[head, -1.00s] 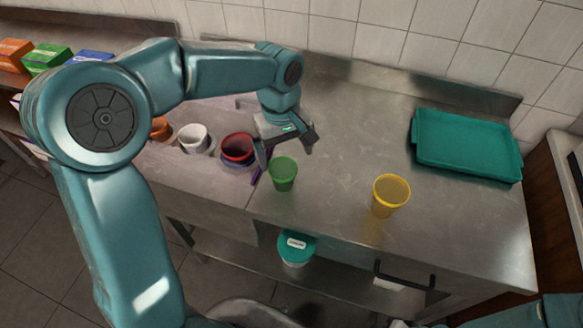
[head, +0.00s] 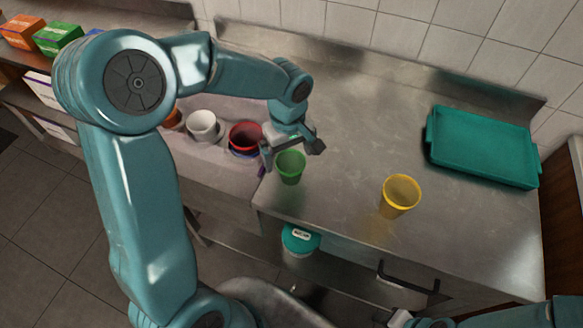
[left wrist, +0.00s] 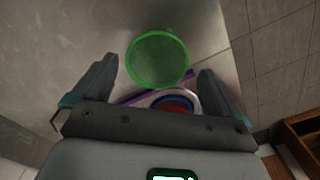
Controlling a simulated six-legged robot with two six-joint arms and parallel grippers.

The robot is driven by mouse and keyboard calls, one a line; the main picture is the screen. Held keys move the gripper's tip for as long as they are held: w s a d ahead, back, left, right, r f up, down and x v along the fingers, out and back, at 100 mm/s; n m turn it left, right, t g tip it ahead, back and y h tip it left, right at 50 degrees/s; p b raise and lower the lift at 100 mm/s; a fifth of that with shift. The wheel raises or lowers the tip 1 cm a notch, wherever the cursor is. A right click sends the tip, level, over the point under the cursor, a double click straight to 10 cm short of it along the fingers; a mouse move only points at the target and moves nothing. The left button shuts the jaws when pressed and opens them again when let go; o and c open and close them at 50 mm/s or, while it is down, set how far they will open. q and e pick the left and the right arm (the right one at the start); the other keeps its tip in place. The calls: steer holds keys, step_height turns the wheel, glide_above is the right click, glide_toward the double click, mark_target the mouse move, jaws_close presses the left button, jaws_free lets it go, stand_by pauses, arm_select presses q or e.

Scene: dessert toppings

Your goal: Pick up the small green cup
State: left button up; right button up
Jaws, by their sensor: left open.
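The small green cup (head: 290,167) stands upright on the steel counter near its front edge. My left gripper (head: 292,150) is open just behind and above the cup, and the cup partly overlaps it in the head view. In the left wrist view the green cup (left wrist: 158,60) shows from above, between and slightly beyond the two spread fingertips of the left gripper (left wrist: 158,75). I see no contact between fingers and cup.
A yellow cup (head: 400,196) stands to the right, with clear counter between. A teal tray (head: 484,146) lies at the back right. Red (head: 246,137) and white (head: 203,126) containers stand to the left. A teal-lidded tub (head: 300,240) is on the lower shelf.

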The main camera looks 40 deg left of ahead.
mark_target(290, 167)
arm_select(q)
steer(key=shift+f, duration=0.4)
steer(key=f, duration=0.2)
steer(key=f+p, duration=0.1)
steer(key=shift+w+d+f, duration=0.15)
steer(key=shift+d+f, duration=0.15)
steer(key=shift+f, duration=0.1)
steer(key=shift+a+f, duration=0.1)
steer(key=shift+f, duration=0.2)
steer(key=shift+c, duration=1.2)
steer(key=c, duration=0.7)
